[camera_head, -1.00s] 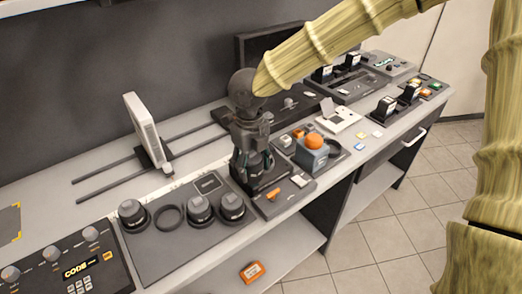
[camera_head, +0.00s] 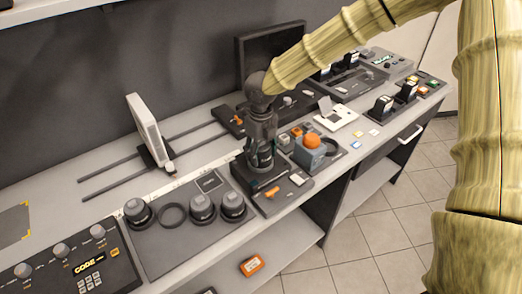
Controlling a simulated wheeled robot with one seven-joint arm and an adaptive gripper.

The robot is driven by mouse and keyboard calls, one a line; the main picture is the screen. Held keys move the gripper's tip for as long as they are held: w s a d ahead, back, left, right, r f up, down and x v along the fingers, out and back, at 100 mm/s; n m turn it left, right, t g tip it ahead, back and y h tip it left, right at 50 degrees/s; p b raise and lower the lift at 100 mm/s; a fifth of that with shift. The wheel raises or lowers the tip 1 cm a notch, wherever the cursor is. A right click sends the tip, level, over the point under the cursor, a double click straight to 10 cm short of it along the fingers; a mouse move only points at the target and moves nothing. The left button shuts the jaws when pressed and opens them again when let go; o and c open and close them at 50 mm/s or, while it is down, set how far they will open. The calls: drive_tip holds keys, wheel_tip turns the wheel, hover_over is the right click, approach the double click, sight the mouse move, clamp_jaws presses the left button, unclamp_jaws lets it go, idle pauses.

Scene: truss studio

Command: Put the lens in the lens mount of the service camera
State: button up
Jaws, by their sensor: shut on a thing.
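Three other dark lenses with grey tops stand on the mat: a left one (camera_head: 138,211), a middle one (camera_head: 202,207) and a right one (camera_head: 233,205). An empty dark ring (camera_head: 173,215) lies between the left two. I cannot make out the service camera or its mount for certain; the area directly under my gripper is partly hidden.
A white panel (camera_head: 148,130) stands on rails behind left. An orange box (camera_head: 251,265) lies on the lower shelf.

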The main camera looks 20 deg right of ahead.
drive_tip(key=shift+f, duration=0.25)
drive_tip(key=o, duration=1.5)
drive_tip(key=shift+f, duration=0.15)
wheel_tip(320, 180, up, 12)
drive_tip(key=shift+r+b, duration=0.15)
drive_tip(key=shift+b, duration=0.95)
